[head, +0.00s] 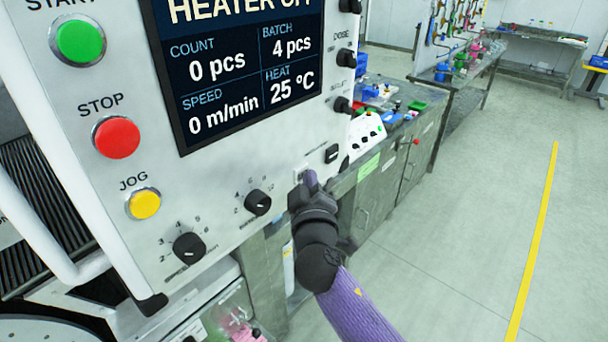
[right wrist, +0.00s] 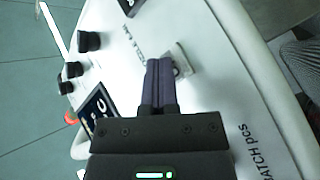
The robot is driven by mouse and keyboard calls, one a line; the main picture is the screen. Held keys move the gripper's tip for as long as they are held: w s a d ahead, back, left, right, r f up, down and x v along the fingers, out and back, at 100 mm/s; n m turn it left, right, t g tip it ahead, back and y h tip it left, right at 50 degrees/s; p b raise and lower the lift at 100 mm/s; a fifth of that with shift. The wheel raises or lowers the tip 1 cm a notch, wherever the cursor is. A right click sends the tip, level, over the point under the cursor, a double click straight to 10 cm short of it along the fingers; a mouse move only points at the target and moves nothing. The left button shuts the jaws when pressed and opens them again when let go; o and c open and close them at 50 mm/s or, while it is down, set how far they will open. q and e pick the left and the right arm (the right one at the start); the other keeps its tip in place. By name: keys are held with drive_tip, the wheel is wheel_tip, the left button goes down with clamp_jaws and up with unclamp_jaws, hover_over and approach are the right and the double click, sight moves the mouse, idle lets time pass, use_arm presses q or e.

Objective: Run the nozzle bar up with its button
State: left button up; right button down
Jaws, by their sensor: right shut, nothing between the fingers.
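The white control panel (head: 220,185) fills the left of the head view. In the right wrist view the fingertips (right wrist: 160,66) are right beside a small grey raised control (right wrist: 182,58). I cannot tell whether they touch it. A short label (right wrist: 134,46) next to it is too blurred to read surely. In the head view the gripper largely hides this control. The nozzle bar is not recognisable in either view. My left gripper is not in view.
The panel also carries a green button (head: 80,40), a red button (head: 117,138), a yellow button (head: 144,203), black knobs (head: 189,247) and a black square control (head: 332,153). A screen (head: 238,75) reads 0 pcs. Cabinets (head: 385,180) stand behind; the floor to the right is clear.

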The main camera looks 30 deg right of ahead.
idle(0.5)
drive_tip(key=shift+s+d, duration=0.25)
drive_tip(key=shift+s, duration=0.45)
drive_tip(key=shift+s+d+p, duration=0.2)
drive_tip(key=shift+s+d, duration=0.1)
drive_tip(key=shift+s, duration=0.45)
drive_tip(key=shift+s+d+p, duration=0.2)
drive_tip(key=shift+s+d, duration=0.15)
drive_tip(key=shift+s, duration=0.45)
drive_tip(key=shift+s+d+p, duration=0.2)
drive_tip(key=shift+s+d, duration=0.1)
drive_tip(key=shift+s, duration=0.45)
